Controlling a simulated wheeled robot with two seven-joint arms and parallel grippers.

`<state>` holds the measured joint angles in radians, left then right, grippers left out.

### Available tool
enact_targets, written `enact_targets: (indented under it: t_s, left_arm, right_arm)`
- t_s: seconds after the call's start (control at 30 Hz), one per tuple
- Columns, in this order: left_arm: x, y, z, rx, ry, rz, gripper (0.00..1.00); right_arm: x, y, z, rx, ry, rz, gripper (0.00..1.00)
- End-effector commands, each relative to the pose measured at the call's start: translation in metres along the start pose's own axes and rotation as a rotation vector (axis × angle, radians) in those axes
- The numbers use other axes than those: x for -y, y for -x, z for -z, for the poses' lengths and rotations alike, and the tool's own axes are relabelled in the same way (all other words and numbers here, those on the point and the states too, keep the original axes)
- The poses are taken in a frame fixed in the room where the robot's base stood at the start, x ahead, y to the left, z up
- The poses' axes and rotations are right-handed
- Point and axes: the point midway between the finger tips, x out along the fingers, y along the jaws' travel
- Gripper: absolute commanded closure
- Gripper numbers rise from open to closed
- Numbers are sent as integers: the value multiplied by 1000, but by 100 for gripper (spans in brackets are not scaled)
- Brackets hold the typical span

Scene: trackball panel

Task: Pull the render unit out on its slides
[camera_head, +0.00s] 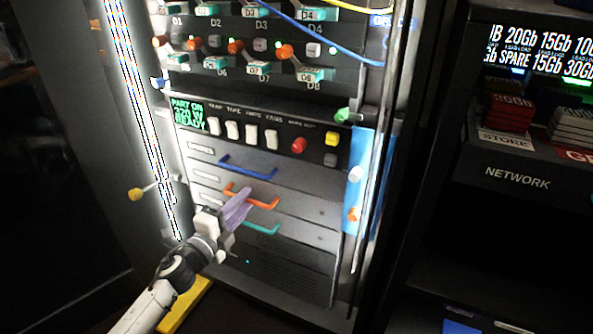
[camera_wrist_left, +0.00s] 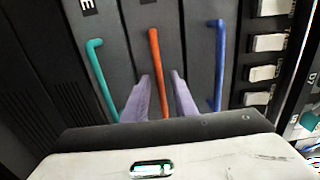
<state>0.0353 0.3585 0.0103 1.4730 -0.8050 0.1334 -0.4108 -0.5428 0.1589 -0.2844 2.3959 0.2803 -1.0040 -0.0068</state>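Three drawer-like units sit stacked in the rack, with a blue handle (camera_head: 247,168), an orange handle (camera_head: 262,202) and a teal handle (camera_head: 262,229). Their labels are too small to read, so I cannot tell which is the render unit. My left gripper (camera_head: 237,207), with lilac fingers, is at the left part of the orange handle and hides some of it. In the left wrist view the open fingers (camera_wrist_left: 160,76) stand on either side of the orange bar (camera_wrist_left: 155,60). I cannot tell if they touch it. My right gripper is not in view.
Above the units is a panel with white switches (camera_head: 232,129), a red knob (camera_head: 299,145) and a green display (camera_head: 187,112). A yellow knob (camera_head: 135,194) sticks out at the left. A blue strip (camera_head: 358,185) edges the right side. A NETWORK rack (camera_head: 515,178) stands farther right.

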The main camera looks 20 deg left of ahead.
Motion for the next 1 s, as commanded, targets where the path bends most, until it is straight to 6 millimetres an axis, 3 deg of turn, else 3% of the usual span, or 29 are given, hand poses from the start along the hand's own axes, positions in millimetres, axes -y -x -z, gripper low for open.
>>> enact_targets:
  t_s: [0.17,0.3,0.57,1.0]
  left_arm:
    - [0,0,0,0,0,0,77]
    - [0,0,0,0,0,-1,100]
    - [-1,3,0,0,0,-2,100]
    - [-1,30,0,1,2,-2,100]
  right_arm:
    - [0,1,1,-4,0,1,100]
    - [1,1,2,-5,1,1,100]
    - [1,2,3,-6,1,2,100]
    - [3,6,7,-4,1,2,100]
